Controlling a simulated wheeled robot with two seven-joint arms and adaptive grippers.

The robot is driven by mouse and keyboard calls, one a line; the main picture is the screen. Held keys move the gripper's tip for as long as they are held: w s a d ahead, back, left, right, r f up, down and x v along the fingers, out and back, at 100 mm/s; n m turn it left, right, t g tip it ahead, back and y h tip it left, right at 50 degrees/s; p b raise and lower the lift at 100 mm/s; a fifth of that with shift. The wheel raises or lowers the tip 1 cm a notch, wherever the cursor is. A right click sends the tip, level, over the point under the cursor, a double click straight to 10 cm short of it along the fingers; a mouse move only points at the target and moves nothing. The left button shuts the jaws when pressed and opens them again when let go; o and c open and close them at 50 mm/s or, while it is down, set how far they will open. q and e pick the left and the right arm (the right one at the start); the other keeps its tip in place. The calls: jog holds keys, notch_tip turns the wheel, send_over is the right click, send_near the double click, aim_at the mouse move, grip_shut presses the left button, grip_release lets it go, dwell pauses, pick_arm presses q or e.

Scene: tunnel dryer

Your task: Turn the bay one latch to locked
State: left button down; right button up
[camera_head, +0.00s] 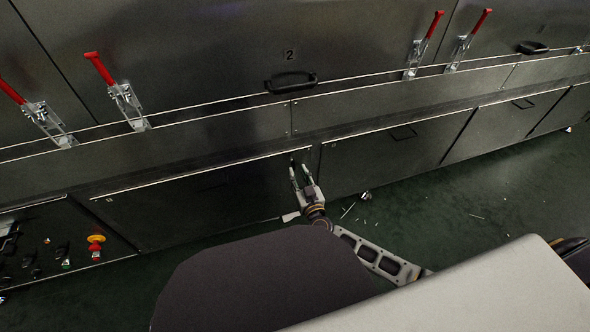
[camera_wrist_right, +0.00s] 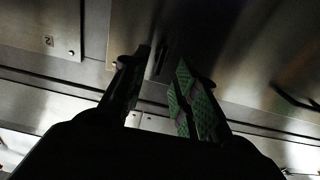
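A small dark latch (camera_wrist_right: 161,62) shows on the metal panel in the wrist view, upright between my fingertips. In the head view its place is at the upper right end of a lower door panel (camera_head: 215,190), where my gripper largely hides it. My right gripper (camera_head: 299,170) reaches up to that spot. In the wrist view the right gripper (camera_wrist_right: 164,57) has its two fingers apart, one on each side of the latch. I cannot tell whether either finger touches it. My left gripper is not in view.
Red-handled toggle clamps (camera_head: 125,100) line the upper doors. A black handle (camera_head: 291,82) sits under the number 2. The green floor (camera_head: 440,225) has some scraps near a caster (camera_head: 366,195).

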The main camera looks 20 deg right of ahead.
aim_at(294, 166)
jog(key=shift+w+a+b, duration=0.1)
jog(key=shift+w+b, duration=0.65)
jog(key=shift+w, duration=1.35)
jog(key=shift+c, duration=0.2)
grip_shut()
